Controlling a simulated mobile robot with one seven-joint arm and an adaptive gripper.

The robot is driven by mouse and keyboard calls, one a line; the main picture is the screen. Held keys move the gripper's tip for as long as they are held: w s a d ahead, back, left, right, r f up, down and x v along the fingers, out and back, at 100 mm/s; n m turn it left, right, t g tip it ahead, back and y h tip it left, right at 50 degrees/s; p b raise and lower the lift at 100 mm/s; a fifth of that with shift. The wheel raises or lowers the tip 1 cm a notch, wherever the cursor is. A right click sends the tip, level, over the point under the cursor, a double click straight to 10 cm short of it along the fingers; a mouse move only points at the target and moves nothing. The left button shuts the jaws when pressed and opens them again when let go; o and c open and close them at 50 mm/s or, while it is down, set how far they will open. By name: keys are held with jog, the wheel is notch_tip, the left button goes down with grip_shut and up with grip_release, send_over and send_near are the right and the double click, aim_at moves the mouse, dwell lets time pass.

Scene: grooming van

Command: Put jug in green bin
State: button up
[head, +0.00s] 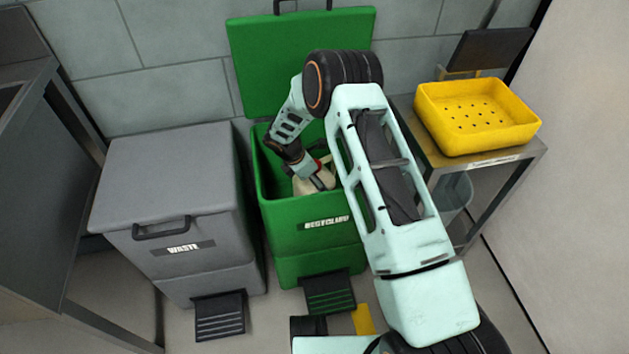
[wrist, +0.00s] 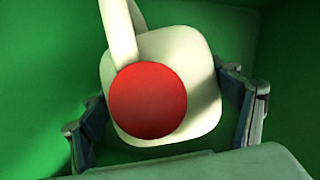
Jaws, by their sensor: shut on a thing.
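The green bin (head: 310,247) stands in the middle of the head view with its lid (head: 290,60) raised against the wall. The jug (head: 305,184) is cream-white with a red cap, and it is inside the mouth of the bin. In the wrist view the jug (wrist: 195,70) shows from its cap end, with its handle at the top and green bin walls around it. My gripper (head: 318,178) reaches down into the bin opening and is shut on the jug, one finger on each side. My arm hides the right part of the bin. The jug's underside is hidden.
A closed grey waste bin (head: 165,185) stands left of the green bin. A yellow perforated tray (head: 478,115) sits on a metal table (head: 440,155) at the right. Foot pedals (head: 220,315) stick out in front of both bins. A dark counter is at far left.

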jog(key=o, duration=1.4)
jog(key=shift+f, duration=0.15)
jog(key=shift+c, duration=0.2)
jog(key=p+v, duration=0.4)
jog(key=v, duration=0.9)
jog(key=shift+w+d, duration=0.15)
jog(key=shift+r, duration=0.25)
